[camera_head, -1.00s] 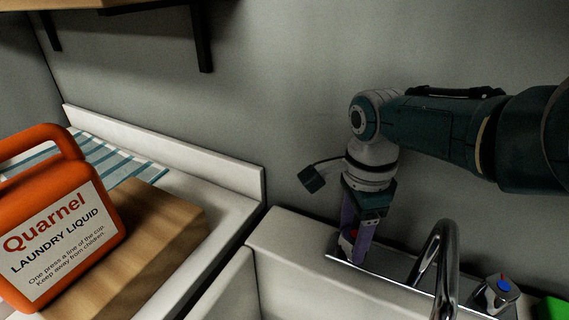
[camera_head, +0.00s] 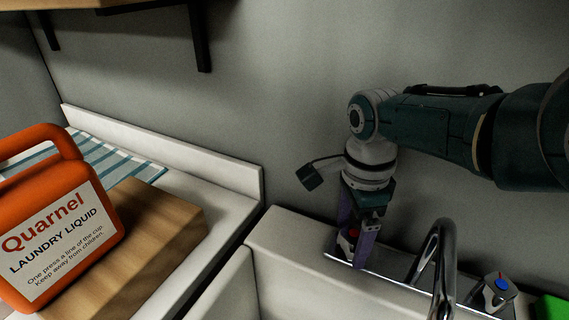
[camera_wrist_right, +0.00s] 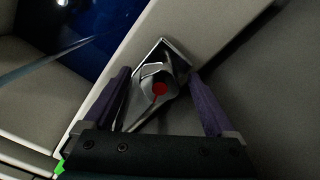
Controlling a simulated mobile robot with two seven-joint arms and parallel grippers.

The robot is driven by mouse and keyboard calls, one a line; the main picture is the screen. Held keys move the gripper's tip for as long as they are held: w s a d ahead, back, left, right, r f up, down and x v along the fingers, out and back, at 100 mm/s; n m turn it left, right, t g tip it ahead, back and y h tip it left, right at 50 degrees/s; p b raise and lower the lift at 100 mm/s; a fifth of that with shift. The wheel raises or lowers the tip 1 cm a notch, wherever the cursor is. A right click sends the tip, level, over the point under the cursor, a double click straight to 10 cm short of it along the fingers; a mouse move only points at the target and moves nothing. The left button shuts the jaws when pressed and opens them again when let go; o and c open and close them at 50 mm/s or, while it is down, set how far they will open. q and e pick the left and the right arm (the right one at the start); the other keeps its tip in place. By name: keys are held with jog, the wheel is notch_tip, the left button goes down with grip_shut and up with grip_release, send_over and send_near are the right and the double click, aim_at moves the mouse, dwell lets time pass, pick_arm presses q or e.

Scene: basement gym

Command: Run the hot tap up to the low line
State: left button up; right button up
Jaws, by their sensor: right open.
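The hot tap, a chrome knob with a red dot (camera_head: 353,233), stands at the left end of the chrome tap plate on the sink's back ledge. It also shows in the right wrist view (camera_wrist_right: 158,88). My right gripper (camera_head: 355,255) points down over it, open, with one purple finger on each side of the knob. In the wrist view the fingers (camera_wrist_right: 165,100) look apart from the knob. The curved chrome spout (camera_head: 436,260) is to the right. The low line is not in sight. My left gripper is not in view.
The blue-dotted tap (camera_head: 500,287) is right of the spout, near a green object (camera_head: 552,307). An orange laundry liquid jug (camera_head: 60,220) stands at left by a wooden block (camera_head: 150,235). A dark blue glossy area (camera_wrist_right: 85,30) shows in the wrist view.

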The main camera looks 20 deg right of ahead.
aim_at(351, 234)
notch_tip(351, 234, up, 9)
jog(key=p, duration=0.6)
jog(key=shift+r+p, duration=0.35)
jog(key=shift+r, duration=0.1)
